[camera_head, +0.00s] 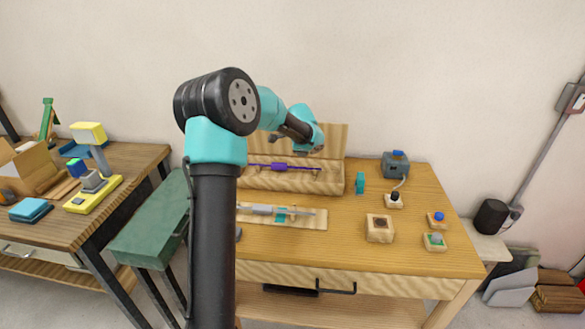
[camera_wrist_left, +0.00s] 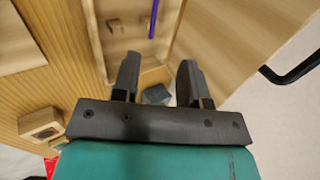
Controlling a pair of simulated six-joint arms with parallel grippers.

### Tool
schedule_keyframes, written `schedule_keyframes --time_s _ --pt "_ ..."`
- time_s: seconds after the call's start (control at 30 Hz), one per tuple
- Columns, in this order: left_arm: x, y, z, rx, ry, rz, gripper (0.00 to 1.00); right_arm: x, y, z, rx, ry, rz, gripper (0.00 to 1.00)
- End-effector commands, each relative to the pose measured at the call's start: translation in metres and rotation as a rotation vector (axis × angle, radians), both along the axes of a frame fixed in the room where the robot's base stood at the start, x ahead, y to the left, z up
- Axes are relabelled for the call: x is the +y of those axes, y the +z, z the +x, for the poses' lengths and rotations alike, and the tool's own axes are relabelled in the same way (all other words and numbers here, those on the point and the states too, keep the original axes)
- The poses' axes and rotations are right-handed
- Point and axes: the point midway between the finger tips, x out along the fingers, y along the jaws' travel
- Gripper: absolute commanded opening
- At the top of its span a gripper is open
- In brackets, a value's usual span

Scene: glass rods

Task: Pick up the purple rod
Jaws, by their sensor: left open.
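The purple rod (camera_head: 279,167) lies lengthwise on a low wooden rack (camera_head: 265,182) at the back of the table in the head view. It has a thicker purple middle, and the arm hides part of the surroundings. In the left wrist view the purple rod (camera_wrist_left: 153,18) shows as a narrow strip at the top, beyond the fingertips. My left gripper (camera_wrist_left: 157,72) is open, with nothing between its two fingers, and apart from the rod. In the head view my left arm's wrist end is above the rack, and its fingertips cannot be made out. My right gripper is not in view.
A light board with a grey tool (camera_head: 262,209) lies in front of the rack. A teal block (camera_head: 360,183), a wooden block with a dark top (camera_head: 380,228) and button boxes (camera_head: 436,220) stand to the right. A grey-blue device (camera_head: 396,165) stands behind them.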

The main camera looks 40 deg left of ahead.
Motion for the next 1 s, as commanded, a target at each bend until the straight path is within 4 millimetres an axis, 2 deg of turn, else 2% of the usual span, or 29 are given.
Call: schedule_keyframes --time_s 0.27,0.8,1.0 --pt "0.002 -0.006 0.003 0.001 0.003 -0.003 0.4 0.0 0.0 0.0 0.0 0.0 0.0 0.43" --pt "0.031 -0.079 0.04 0.002 0.003 -0.004 0.4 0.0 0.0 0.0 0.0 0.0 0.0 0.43" --pt "0.04 -0.099 0.051 0.0 0.003 -0.004 0.4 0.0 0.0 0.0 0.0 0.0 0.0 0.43"
